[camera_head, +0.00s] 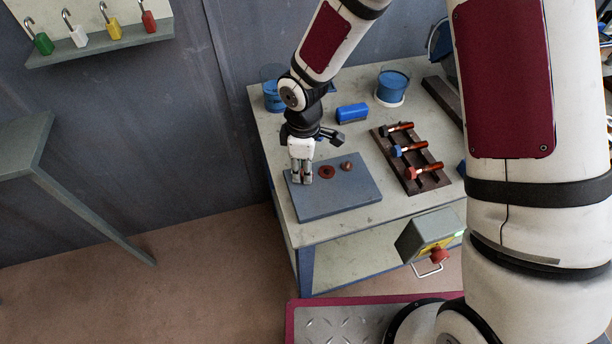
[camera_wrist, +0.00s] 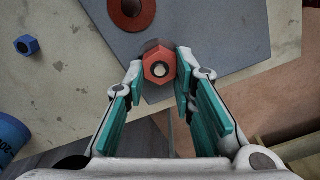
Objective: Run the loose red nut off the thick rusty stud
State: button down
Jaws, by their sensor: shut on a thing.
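My gripper (camera_head: 301,178) points down at the left end of a blue-grey plate on the workbench. In the wrist view my gripper (camera_wrist: 159,70) is shut on a red hex nut (camera_wrist: 151,75), with one finger on each side. A pale round end, likely the stud's tip (camera_wrist: 160,69), shows in the nut's hole. The rest of the stud is hidden below the nut. In the head view the fingers hide the nut. On a dark rack (camera_head: 430,181) lie rusty bolts or studs with a black, a blue (camera_head: 398,151) and a red head or nut (camera_head: 412,173).
A red-brown disc (camera_head: 327,172) and a small rusty piece (camera_head: 347,166) are on the plate (camera_head: 340,196), right of my gripper. A red-knobbed box (camera_head: 425,236) is at the bench's front.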

jog(key=n, duration=0.5)
jog(key=shift+s, duration=0.15)
jog(key=n, duration=0.6)
jog(key=shift+s, duration=0.15)
jog(key=shift+r, duration=0.15)
jog(key=shift+r+p, duration=1.1)
jog(key=shift+r, duration=1.3)
